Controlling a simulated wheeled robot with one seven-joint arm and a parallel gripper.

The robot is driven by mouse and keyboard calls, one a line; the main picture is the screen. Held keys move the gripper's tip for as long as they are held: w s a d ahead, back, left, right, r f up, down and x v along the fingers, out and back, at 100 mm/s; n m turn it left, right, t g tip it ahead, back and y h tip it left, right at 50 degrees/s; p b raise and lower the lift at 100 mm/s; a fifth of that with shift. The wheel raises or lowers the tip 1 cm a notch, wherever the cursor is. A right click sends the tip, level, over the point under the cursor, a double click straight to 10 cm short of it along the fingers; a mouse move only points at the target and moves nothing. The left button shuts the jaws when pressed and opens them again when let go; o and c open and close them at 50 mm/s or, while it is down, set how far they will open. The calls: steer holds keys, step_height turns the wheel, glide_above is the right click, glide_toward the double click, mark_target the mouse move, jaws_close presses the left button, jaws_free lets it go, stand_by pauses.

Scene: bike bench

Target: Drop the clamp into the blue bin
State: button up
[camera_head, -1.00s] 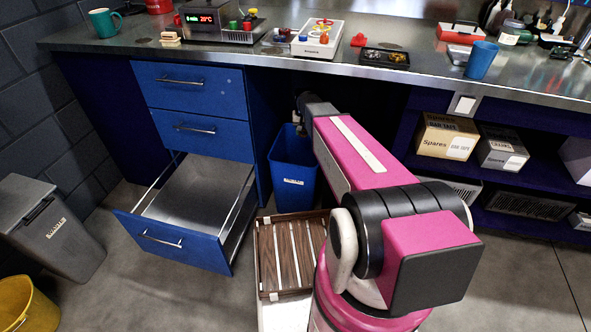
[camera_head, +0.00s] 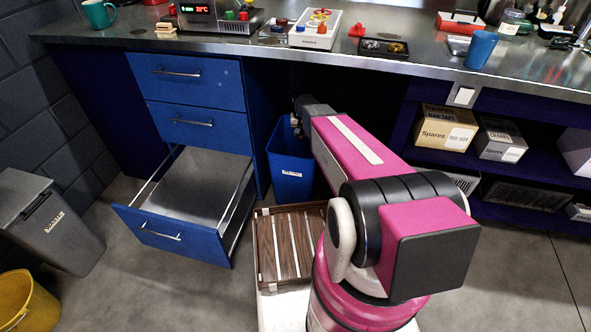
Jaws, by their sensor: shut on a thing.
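The blue bin (camera_head: 289,170) stands on the floor under the bench, just right of the drawer unit, with a white label on its front. My arm reaches away from me toward it. My gripper (camera_head: 299,129) is at the far end of the arm, small and dark, at the bin's open top in the picture. It is shut on the clamp, but the clamp itself is too small and dark to make out. The arm hides part of the bin's right side, and the bin's inside is mostly hidden.
An open, empty-looking bottom drawer (camera_head: 201,182) juts out left of the bin. The bench top's front edge (camera_head: 330,62) runs above. A shelf with boxes (camera_head: 447,130) is at right. A grey bin (camera_head: 45,222) and yellow bucket (camera_head: 25,301) stand at left.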

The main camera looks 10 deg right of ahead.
steer(key=o, duration=1)
step_height(320, 180, up, 11)
steer(key=shift+s+f, duration=0.1)
